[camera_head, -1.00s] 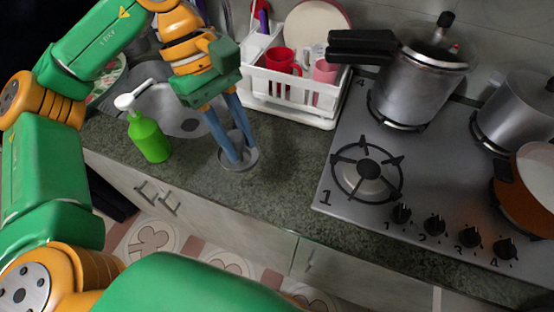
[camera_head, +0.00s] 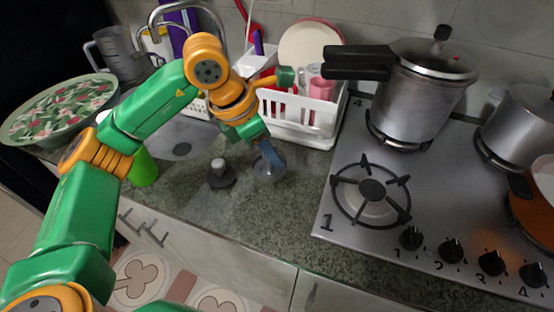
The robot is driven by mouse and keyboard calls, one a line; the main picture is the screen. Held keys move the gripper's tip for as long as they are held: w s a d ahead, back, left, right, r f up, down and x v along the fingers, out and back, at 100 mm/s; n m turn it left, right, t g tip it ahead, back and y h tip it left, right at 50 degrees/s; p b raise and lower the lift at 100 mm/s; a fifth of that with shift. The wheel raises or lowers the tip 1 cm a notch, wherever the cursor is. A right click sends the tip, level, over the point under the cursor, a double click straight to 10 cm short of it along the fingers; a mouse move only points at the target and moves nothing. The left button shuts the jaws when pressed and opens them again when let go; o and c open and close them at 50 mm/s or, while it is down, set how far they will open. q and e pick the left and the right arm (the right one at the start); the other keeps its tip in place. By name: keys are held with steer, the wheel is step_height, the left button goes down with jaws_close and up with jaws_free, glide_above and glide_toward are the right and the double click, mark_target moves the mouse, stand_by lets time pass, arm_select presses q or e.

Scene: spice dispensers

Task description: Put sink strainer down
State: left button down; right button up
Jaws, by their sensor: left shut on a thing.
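My left gripper (camera_head: 268,160) points down over the counter, right of the sink. Its blue-grey fingers are seen nearly edge-on. They are shut on a grey, round, shallow thing, the sink strainer (camera_head: 272,173), which is at or just above the countertop; I cannot tell whether it touches. A separate dark round piece with a lighter knob (camera_head: 220,170) sits on the counter to the left of the fingers. The sink (camera_head: 178,140) is partly hidden behind my left arm. My right gripper is not in view.
A green bottle (camera_head: 143,170) stands left, partly behind my arm. The white dish rack (camera_head: 305,132) is close behind the gripper, and the stove (camera_head: 330,215) lies right. A flowered bowl (camera_head: 60,105) is far left. Counter in front of the strainer is clear.

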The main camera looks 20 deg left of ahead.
arm_select(q)
steer(key=p+x, duration=0.1)
steer(key=x, duration=0.1)
steer(key=p+x, duration=0.1)
steer(key=x, duration=0.2)
steer(key=shift+w+a+f, duration=0.15)
steer(key=shift+a+f, duration=0.05)
steer(key=shift+f, duration=0.3)
steer(key=shift+f+b, duration=0.2)
steer(key=shift+b, duration=0.1)
steer(key=c, duration=0.6)
jaws_free()
